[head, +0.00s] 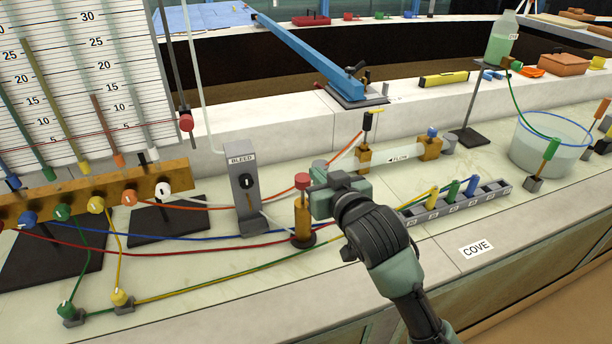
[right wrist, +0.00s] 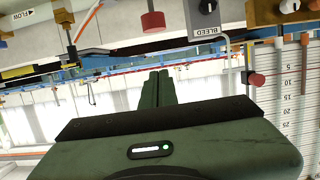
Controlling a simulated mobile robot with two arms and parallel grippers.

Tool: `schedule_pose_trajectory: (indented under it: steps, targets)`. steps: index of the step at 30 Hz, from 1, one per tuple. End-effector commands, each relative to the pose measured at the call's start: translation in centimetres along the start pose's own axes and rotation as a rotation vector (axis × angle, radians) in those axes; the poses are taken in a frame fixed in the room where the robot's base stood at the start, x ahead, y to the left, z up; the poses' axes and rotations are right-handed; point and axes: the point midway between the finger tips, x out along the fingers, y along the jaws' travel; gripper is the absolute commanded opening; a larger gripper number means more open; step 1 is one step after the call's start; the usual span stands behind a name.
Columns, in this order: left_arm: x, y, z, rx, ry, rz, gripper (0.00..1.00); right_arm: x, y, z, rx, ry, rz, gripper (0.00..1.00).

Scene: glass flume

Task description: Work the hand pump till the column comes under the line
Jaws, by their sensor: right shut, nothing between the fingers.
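The hand pump (head: 304,219) is an amber cylinder on a dark base with a red knob (head: 302,180) on top. My right gripper (head: 321,193) is shut and empty, just right of the pump near knob height; I cannot tell if it touches. The right wrist view shows its closed fingers (right wrist: 157,86) apart in the picture from a red knob (right wrist: 152,21). The scale board (head: 110,50) stands at the left. A thin red line crosses it to a red bead (head: 186,122). The yellow column (head: 56,103) and the shorter orange column (head: 106,126) top out above this line. My left gripper is out of view.
The grey BLEED block (head: 244,190) stands left of the pump. Coloured hoses run across the bench. A grey socket strip (head: 455,205) and the flow tube (head: 395,158) are at right, with a water tank (head: 540,155) beyond. The bench near the COVE label (head: 476,249) is clear.

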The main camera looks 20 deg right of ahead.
Motion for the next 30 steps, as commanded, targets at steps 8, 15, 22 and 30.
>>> schedule_pose_trajectory:
  steps: [8,15,22,30]
  targets:
    - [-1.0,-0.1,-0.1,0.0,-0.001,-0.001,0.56,5.9,0.0,-0.2,-0.001,-0.002,0.001,0.0]
    - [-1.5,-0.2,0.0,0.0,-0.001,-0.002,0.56,8.7,0.0,2.1,0.0,-0.006,0.0,0.0]
    - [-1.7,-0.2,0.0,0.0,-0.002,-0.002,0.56,9.1,0.0,3.8,-0.001,-0.002,0.0,0.0]
    - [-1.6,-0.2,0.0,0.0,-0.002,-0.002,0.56,9.1,0.0,4.0,0.0,-0.001,0.0,0.0]
